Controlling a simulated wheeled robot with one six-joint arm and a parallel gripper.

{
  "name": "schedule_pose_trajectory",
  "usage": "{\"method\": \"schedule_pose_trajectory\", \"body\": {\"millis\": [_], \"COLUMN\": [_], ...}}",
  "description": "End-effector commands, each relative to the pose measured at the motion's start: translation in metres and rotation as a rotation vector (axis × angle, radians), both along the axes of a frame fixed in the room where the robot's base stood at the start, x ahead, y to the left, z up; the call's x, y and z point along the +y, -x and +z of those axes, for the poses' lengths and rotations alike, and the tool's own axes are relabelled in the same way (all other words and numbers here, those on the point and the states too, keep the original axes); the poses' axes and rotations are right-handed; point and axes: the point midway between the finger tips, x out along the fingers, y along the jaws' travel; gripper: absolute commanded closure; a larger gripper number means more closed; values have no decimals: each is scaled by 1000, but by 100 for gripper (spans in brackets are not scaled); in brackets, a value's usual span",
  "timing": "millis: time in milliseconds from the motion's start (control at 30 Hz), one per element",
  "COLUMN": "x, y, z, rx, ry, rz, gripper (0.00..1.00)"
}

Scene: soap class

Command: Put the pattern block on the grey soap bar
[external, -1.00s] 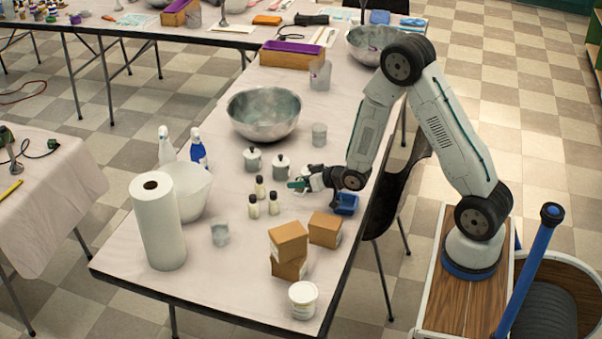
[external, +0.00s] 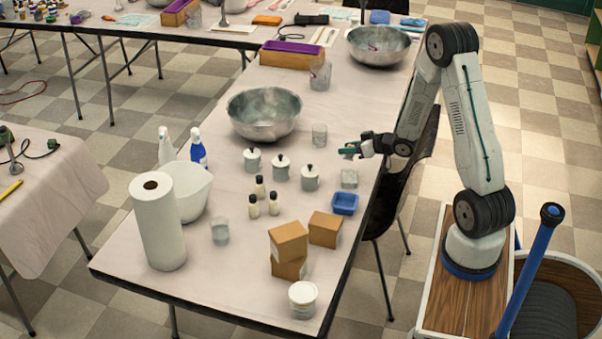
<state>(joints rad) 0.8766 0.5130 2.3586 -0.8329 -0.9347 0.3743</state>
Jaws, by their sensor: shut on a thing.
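My gripper (external: 355,148) is shut on a small green piece, which I take to be the pattern block (external: 346,151). It holds it in the air near the table's right edge. The grey soap bar (external: 349,178) lies on the white table, a little below the gripper in the picture. The soap bar's top looks bare, and the block is apart from it. The fingers are too small to make out in detail.
Small dark-capped bottles (external: 274,204) and brown boxes (external: 325,229) are nearer the front.

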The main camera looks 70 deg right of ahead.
Motion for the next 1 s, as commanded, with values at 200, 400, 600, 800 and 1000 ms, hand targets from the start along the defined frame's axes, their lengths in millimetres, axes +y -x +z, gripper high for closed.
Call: {"method": "schedule_pose_trajectory", "body": {"millis": [200, 400, 600, 800, 1000], "x": [-3, -3, -3, -3, -3], "y": [4, 4, 4, 4, 4], "z": [-31, -47, -72, -80, -82], "rx": [3, 1, 3, 0, 1], "ry": [-3, 0, -2, 2, 2], "rz": [2, 1, 1, 1, 1], "gripper": [90, 90, 90, 90, 90]}}
